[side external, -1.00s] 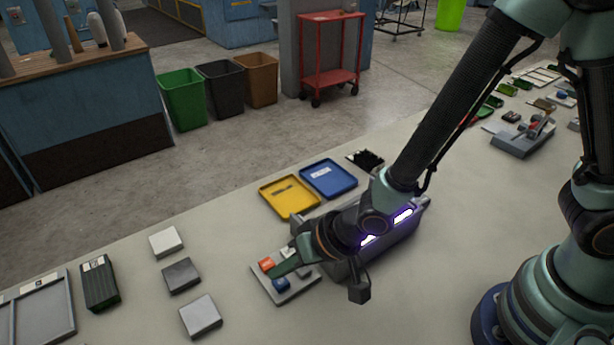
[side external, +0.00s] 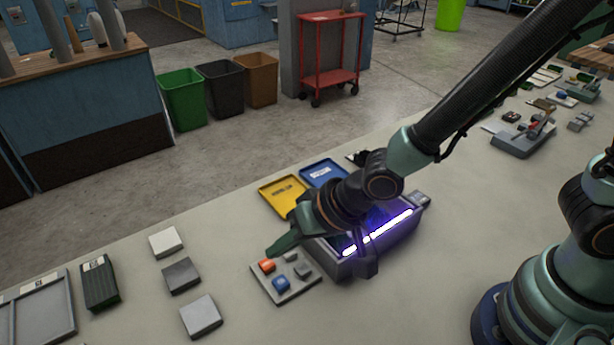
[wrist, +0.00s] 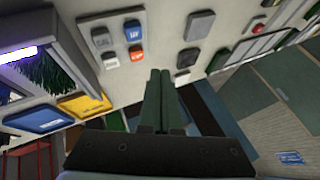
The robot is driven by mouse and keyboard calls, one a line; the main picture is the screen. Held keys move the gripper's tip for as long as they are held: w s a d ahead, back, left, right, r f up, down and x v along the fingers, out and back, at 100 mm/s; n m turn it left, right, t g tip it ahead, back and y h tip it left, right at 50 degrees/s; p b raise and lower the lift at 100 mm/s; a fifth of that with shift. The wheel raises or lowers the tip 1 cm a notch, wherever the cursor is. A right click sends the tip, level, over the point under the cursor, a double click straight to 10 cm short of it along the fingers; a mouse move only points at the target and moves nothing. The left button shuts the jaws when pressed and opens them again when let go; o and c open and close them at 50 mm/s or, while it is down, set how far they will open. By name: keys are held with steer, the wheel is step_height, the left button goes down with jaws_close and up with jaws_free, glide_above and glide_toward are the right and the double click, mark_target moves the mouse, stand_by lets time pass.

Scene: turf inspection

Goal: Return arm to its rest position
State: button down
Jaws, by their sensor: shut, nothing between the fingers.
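My gripper (side external: 283,243) hangs above the bench, just over the back edge of a small button plate (side external: 294,292). Its fingers are closed together with nothing between them. In the wrist view the two dark green fingers (wrist: 161,88) lie side by side, pointing past the button plate. The plate carries an orange button (side external: 266,265), a blue button (side external: 281,284) and grey ones. A grey box (side external: 345,268) with a glowing purple-white light bar (side external: 378,233) stands right of the plate, partly under my wrist.
A yellow tray (side external: 276,191) and a blue tray (side external: 322,170) lie behind the box. Several grey blocks (side external: 182,276) and a dark green ribbed block (side external: 100,283) lie to the left. A lever device (side external: 522,139) stands at far right.

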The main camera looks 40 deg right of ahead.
steer(key=w+d+r+n+h, duration=0.1)
steer(key=d+r+h, duration=0.1)
steer(key=d+r, duration=0.6)
steer(key=d+r+h, duration=0.1)
steer(key=d+r, duration=0.3)
steer(key=d, duration=0.7)
steer(key=s+d+r+h, duration=0.1)
steer(key=s+d+r, duration=0.2)
steer(key=d, duration=0.4)
steer(key=shift+s+d+n+h, duration=0.2)
steer(key=shift+s+n+h, duration=0.1)
steer(key=shift+s, duration=0.5)
